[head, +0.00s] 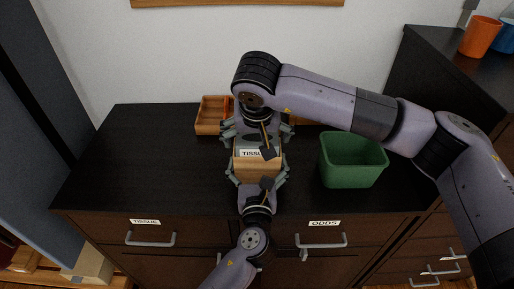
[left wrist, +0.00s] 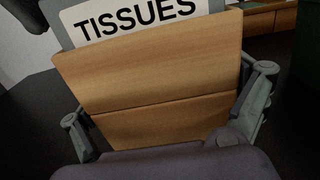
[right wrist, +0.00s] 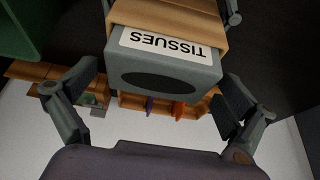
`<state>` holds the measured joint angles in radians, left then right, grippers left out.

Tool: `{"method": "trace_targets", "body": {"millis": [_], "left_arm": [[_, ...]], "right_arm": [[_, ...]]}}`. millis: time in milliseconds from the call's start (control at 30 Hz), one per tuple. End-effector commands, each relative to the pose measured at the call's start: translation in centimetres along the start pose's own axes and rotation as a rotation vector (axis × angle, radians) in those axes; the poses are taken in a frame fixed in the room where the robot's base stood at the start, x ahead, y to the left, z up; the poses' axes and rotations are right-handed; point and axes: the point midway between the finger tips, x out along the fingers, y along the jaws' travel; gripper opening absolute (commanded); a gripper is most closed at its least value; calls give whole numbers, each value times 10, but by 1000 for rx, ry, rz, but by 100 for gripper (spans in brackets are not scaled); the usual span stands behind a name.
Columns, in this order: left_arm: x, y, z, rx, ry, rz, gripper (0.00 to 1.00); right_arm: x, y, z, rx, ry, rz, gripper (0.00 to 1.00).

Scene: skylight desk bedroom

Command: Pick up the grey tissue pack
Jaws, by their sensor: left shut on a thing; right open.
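The grey tissue pack (right wrist: 165,82) has a dark oval opening and a white TISSUES label. It sits in a wooden box (left wrist: 150,75), with its top part sticking out on the side towards my right gripper. The pack also shows in the left wrist view (left wrist: 65,35), behind the box's front. My left gripper (head: 258,178) comes from the front and is shut on the wooden box, one finger on each side. My right gripper (head: 255,140) reaches in from the back. Its fingers are open on either side of the grey pack, with gaps showing in the right wrist view.
A green bin (head: 352,170) stands just right of the box on the dark dresser top (head: 150,160). A wooden divided tray (head: 209,118) lies at the back, partly hidden by my right arm. The left dresser top is clear. An orange cup (head: 480,37) stands far right.

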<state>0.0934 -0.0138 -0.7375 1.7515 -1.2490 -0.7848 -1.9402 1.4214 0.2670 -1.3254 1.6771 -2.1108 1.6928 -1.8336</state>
Motion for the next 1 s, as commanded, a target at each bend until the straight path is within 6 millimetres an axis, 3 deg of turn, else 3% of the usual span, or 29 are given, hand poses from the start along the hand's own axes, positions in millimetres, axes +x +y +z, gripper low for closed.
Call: {"method": "trace_targets", "body": {"millis": [267, 800, 1000], "left_arm": [[0, 2, -4, 4, 8, 4, 64], [0, 2, -4, 4, 8, 3, 64], [0, 1, -4, 4, 8, 3, 64]], "right_arm": [[4, 0, 0, 0, 0, 0, 100], [4, 0, 0, 0, 0, 0, 65], [4, 0, 0, 1, 0, 0, 64]]}}
